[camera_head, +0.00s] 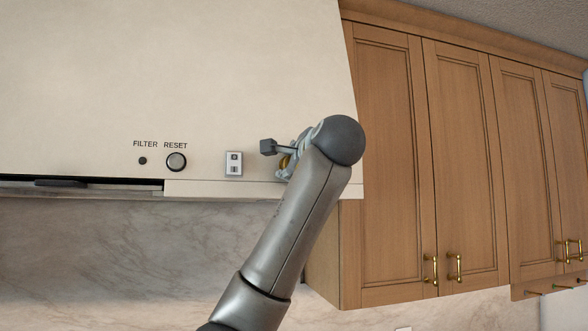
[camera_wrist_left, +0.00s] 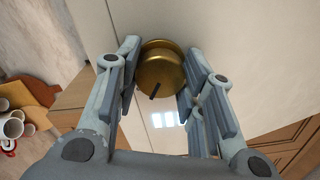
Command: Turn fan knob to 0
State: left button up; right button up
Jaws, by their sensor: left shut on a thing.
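The fan knob (camera_wrist_left: 160,66) is a round gold knob on the pale range hood, with a dark pointer mark near its lower edge in the left wrist view. In the head view only a sliver of the gold knob (camera_head: 284,162) shows behind my gripper. My left gripper (camera_wrist_left: 158,84) has one finger on each side of the knob and is shut on it. In the head view the left gripper (camera_head: 284,158) is at the hood's lower right, mostly hidden by my wrist. Any number markings around the knob cannot be read. My right gripper is not in view.
The hood front (camera_head: 170,70) carries a reset button (camera_head: 176,162), a small filter light (camera_head: 142,160) and a switch plate (camera_head: 234,164). Wooden cabinets (camera_head: 440,170) stand close right of my arm. Mugs (camera_wrist_left: 12,125) show at left in the wrist view.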

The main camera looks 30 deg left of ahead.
pick_arm(q)
jog(key=n+b, duration=0.1)
jog(key=n, duration=0.5)
jog(key=shift+f+n, duration=0.15)
jog(key=shift+n, duration=0.15)
jog(key=n, duration=0.5)
jog(key=shift+b, duration=0.4)
jog(key=shift+c, duration=0.2)
jog(key=n+p, duration=0.1)
jog(key=n, duration=1.1)
jog(key=shift+r+n, duration=0.2)
jog(key=shift+n, duration=0.3)
jog(key=o, duration=1)
jog(key=shift+o, duration=0.2)
